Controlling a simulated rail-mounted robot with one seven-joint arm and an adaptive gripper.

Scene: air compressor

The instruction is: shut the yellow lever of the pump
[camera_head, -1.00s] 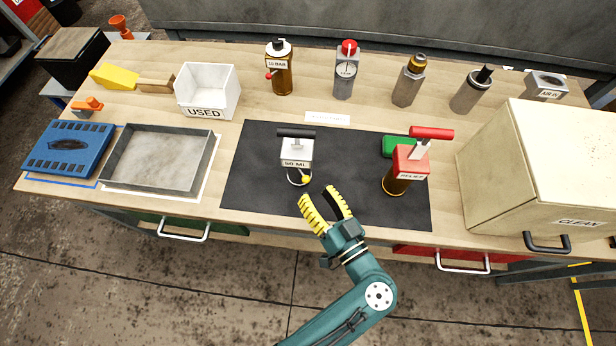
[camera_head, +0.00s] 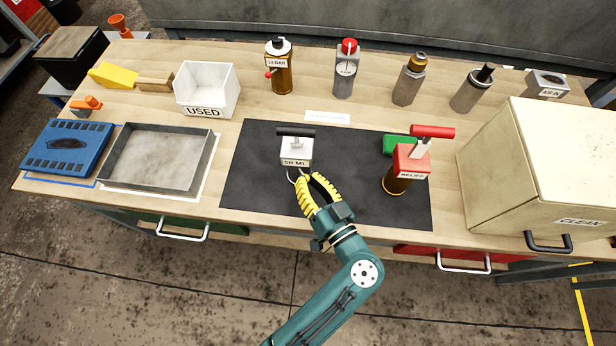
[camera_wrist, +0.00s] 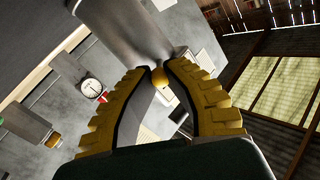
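The pump (camera_head: 297,150) labelled 50 ML stands upright on the dark mat, with a white head and a black top handle (camera_head: 296,132). Its grey body (camera_wrist: 125,35) fills the upper part of the wrist view. The yellow lever's round knob (camera_wrist: 159,77) sits between my fingertips in that view; my gripper hides it in the head view. My gripper (camera_head: 307,178) is at the pump's lower front right side. Its two yellow fingers are drawn in, with a narrow gap at the tips around the knob. Whether they press on it cannot be told.
A red RELIEF pump (camera_head: 410,162) and a green block (camera_head: 398,145) stand right on the dark mat (camera_head: 345,190). A CLEAN box (camera_head: 500,185) is farther right. A metal tray (camera_head: 158,160) and USED bin (camera_head: 207,92) are left. Several bottles line the back.

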